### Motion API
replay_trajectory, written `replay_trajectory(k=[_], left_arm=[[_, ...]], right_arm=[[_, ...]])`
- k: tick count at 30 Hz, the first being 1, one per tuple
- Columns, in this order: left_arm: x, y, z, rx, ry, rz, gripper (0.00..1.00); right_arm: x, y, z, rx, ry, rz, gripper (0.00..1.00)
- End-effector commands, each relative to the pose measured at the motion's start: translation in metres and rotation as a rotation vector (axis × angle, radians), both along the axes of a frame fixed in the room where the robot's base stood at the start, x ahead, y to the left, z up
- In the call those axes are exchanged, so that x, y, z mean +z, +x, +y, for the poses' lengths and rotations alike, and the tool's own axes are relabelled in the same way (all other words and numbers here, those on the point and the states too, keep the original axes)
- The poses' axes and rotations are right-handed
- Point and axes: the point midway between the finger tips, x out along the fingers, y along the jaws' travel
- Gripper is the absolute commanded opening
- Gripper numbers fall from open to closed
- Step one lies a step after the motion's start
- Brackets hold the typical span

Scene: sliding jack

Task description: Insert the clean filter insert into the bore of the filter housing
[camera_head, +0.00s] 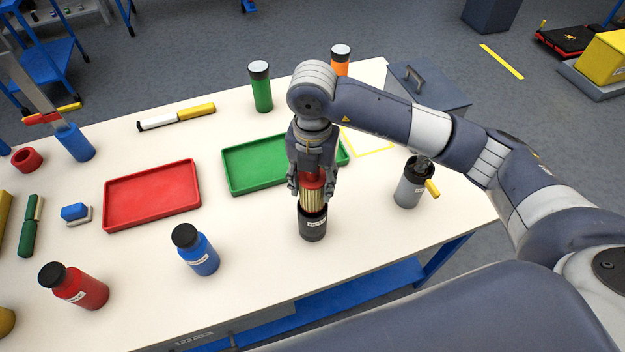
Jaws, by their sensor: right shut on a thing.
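My right gripper (312,186) points down and is shut on the filter insert (312,199), which has a red top and a gold pleated body. The insert is upright, directly over the dark filter housing (313,224), which stands on the table with a white label on its front. The lower end of the insert meets the housing's rim or is inside the bore; I cannot tell how deep. The bore itself is hidden. My left gripper is not in view.
A green tray (233,187) lies behind the housing, and a red tray (110,222) is to its left. A blue bottle (199,257) stands left of the housing. The table front beside the housing is clear.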

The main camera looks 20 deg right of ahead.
Motion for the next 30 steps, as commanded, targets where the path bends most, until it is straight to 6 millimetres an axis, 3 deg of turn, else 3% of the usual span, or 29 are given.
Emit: replay_trajectory(k=[30], left_arm=[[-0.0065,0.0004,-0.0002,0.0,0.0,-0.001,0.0]], right_arm=[[0.0002,0.0001,-0.0001,0.004,0.001,-0.001,0.22]])
